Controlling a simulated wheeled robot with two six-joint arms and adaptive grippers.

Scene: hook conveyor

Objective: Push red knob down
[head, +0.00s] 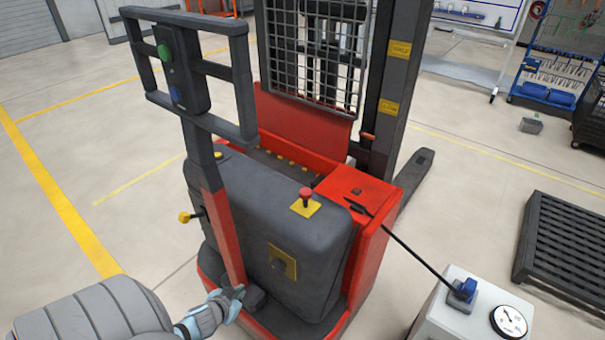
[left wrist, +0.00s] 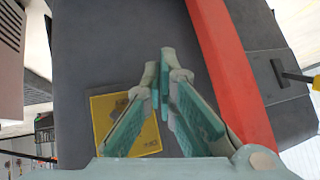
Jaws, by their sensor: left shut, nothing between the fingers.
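The red knob (head: 306,193) stands upright on a yellow square plate (head: 305,208) on top of the grey body of a red and grey stacker truck (head: 262,215). My left gripper (head: 238,293) is low in front of the truck, beside the base of its red tiller bar (head: 222,235). It is well below and to the left of the knob, and shut on nothing. In the left wrist view the left fingers (left wrist: 162,58) come together at their tips in front of the grey cover (left wrist: 110,50). The knob does not show in that view. My right gripper is not in view.
The tiller handle frame (head: 190,75) with green and blue buttons rises at the left. A yellow knob (head: 185,217) sticks out on the left side. A black cable runs to a charger box (head: 470,310) at lower right. A dark pallet (head: 565,245) lies at right.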

